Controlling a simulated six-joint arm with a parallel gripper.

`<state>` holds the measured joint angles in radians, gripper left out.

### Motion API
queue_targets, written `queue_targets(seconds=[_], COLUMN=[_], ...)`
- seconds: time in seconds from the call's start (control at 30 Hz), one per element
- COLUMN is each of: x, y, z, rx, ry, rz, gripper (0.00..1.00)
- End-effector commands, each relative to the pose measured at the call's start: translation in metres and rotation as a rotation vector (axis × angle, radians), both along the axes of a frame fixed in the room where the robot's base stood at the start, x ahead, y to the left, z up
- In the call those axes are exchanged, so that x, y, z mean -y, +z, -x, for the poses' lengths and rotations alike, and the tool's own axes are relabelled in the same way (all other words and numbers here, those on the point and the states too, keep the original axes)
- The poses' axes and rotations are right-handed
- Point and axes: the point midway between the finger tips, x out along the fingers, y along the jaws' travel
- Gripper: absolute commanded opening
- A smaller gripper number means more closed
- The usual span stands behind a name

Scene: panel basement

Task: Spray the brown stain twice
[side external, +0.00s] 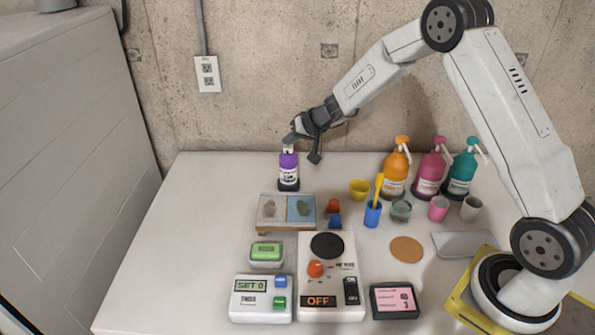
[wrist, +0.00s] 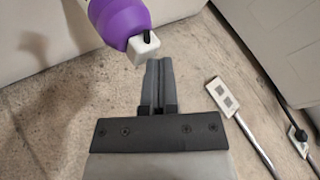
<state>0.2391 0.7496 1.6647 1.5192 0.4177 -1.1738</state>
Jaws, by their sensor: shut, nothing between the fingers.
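A purple spray can (side external: 288,172) with a white cap (side external: 288,149) stands upright at the back left of the table. A low board (side external: 263,230) in front of it has a beige half with a brownish stain (side external: 270,209) and a blue half with a green stain (side external: 304,208). My gripper (side external: 290,138) is at the can's top in the side view. In the wrist view my gripper (wrist: 156,64) has its fingers together, just beside the white cap (wrist: 145,48) of the can (wrist: 116,18). I cannot tell whether they touch the cap.
A timer (side external: 262,300) and a hot plate unit (side external: 331,280) occupy the front. The table's left side is clear.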

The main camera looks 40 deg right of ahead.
Motion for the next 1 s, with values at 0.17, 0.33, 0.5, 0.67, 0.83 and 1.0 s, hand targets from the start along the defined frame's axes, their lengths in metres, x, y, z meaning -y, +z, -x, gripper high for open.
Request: queue_targets(seconds=[0.17, 0.33, 0.5, 0.67, 0.83, 1.0], x=[0.0000, 0.0000, 0.0000, -0.0001, -0.0001, -0.0001], y=[-0.0002, -0.0005, -0.0018, -0.0021, 0.0007, 0.0066], z=[0.0001, 0.0001, 0.0001, 0.0001, 0.0001, 0.0000], rx=[0.000, 0.000, -0.001, -0.001, 0.000, 0.000], ry=[0.000, 0.000, 0.000, 0.000, 0.001, 0.001], rz=[0.000, 0.000, -0.001, -0.001, 0.001, 0.001], gripper=[0.00, 0.00, 0.00, 0.00, 0.00, 0.00])
